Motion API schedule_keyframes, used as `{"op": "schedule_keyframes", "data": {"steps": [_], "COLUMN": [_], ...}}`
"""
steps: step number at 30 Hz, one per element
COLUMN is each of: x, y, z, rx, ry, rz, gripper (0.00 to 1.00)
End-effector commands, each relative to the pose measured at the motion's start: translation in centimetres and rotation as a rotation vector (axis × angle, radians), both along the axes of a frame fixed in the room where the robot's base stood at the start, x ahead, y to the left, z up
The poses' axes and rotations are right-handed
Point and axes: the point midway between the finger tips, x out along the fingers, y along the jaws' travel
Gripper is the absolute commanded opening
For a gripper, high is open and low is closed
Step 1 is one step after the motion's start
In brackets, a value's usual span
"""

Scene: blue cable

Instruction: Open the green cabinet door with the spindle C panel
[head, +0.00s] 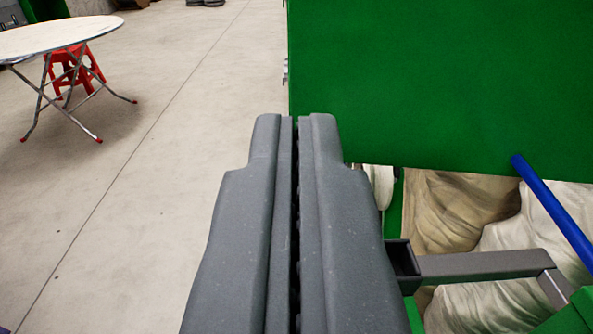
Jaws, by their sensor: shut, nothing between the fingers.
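A large flat green panel (440,80) fills the upper right of the head view. I cannot tell from this frame whether it is the cabinet door, and no spindle C label shows. Small light metal fittings (285,71) stick out at its left edge. My gripper (294,120) is in the middle of the view, pointing forward, shut and empty. Its tips overlap the panel's lower left edge in the picture; whether they touch it is unclear. A blue cable (552,208) runs from the panel's lower edge down to the right.
Below the panel are pale and brown sacks or cloth (475,215) and a grey metal bar (480,265), close to my gripper's right side. A round white table (60,36) with a red stool (75,70) stands at upper left. The concrete floor (130,190) at left is clear.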

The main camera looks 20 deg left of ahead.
Motion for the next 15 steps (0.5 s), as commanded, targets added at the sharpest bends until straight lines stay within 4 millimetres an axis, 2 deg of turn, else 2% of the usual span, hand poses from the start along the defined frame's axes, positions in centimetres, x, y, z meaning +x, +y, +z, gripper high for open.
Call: {"op": "schedule_keyframes", "data": {"steps": [15], "x": [-6.0], "y": [-1.2], "z": [0.1], "rx": [0.001], "ry": [0.003], "rz": [-0.003], "gripper": [0.00]}}
